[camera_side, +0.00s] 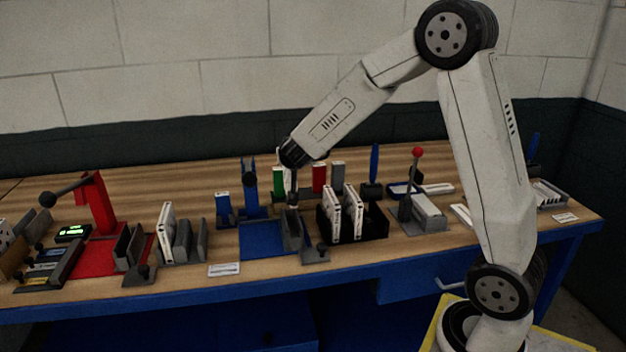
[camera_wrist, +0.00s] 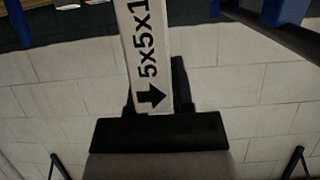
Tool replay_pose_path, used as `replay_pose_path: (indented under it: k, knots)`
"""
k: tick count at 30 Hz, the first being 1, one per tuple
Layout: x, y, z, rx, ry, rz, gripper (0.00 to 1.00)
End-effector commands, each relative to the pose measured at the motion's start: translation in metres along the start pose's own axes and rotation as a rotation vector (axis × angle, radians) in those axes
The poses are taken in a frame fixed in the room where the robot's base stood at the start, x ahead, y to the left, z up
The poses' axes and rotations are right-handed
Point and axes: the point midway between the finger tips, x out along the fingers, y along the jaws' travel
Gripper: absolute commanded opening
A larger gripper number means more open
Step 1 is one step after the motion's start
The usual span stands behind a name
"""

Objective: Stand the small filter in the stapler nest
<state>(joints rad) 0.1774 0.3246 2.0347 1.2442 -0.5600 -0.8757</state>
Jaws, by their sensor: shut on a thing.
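My gripper (camera_side: 292,192) points down over the middle of the bench, by the blue mat's right side. In the wrist view it is shut (camera_wrist: 152,108) on a white filter (camera_wrist: 148,50) printed "5x5x1" with a black arrow. The filter's other end runs out of that frame. In the side view the held filter cannot be made out clearly. Grey slotted holders (camera_side: 291,224) stand close below the gripper, beside the blue mat (camera_side: 262,238) and blue upright press (camera_side: 250,185). I cannot tell which fixture is the stapler nest, or whether the filter touches one.
A black crate (camera_side: 375,222) with white filters (camera_side: 344,214) stands just right of the gripper. A red press (camera_side: 97,203) on a red mat is at left. A red-knobbed lever fixture (camera_side: 420,212) is at right. Green (camera_side: 279,180) and red (camera_side: 319,177) boxes stand behind.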

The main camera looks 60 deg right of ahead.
Motion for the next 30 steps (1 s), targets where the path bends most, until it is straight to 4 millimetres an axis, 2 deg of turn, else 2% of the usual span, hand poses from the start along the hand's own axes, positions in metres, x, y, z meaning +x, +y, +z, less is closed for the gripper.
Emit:
replay_pose_path:
  k: [11,30]
  knots:
    - [0.003,0.000,0.005,0.003,-0.001,0.000,0.00]
    - [0.021,0.000,0.037,0.004,-0.002,0.001,0.00]
